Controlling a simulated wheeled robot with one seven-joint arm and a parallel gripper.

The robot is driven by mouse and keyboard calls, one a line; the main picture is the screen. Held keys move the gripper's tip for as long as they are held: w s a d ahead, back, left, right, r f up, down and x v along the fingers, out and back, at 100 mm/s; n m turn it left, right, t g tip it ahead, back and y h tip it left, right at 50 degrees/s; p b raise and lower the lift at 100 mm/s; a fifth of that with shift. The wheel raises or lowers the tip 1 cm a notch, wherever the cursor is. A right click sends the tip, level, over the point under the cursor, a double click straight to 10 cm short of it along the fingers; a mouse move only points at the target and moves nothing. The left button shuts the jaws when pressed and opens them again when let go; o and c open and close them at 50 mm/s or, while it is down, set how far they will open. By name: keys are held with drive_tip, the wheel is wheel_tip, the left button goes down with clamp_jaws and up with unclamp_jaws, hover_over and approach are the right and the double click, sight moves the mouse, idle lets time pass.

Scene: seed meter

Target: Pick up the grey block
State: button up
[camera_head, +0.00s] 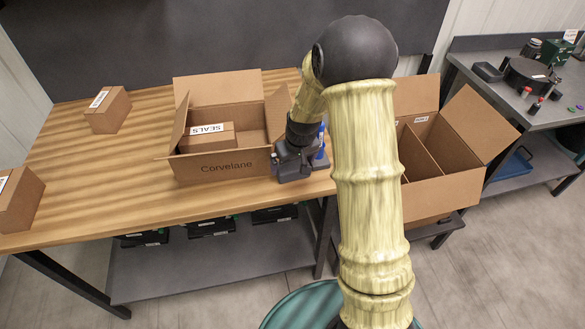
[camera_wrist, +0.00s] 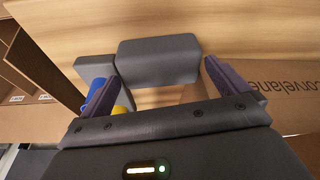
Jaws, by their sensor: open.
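The grey block (camera_wrist: 157,61) shows in the wrist view on the wooden tabletop, just beyond and between my fingertips. My gripper (camera_wrist: 166,82) is open, with one dark finger on each side and nothing visibly held. Whether the fingers touch the block, I cannot tell. In the head view my gripper (camera_head: 293,170) is low at the table's front edge, beside the right side of the Corvelane box. I cannot pick out the block there; my gripper seems to hide it.
A grey stand (camera_wrist: 92,67) with blue and yellow parts sits left of the block in the wrist view. The open Corvelane box (camera_head: 225,166) holds a SEALS carton (camera_head: 212,138). A divided box (camera_head: 436,185) stands right. The wooden table (camera_head: 100,190) is clear left-centre.

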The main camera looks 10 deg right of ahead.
drive_tip(key=shift+w+f, duration=0.2)
drive_tip(key=shift+f, duration=0.35)
drive_tip(key=shift+c, duration=0.2)
drive_tip(key=c, duration=0.6)
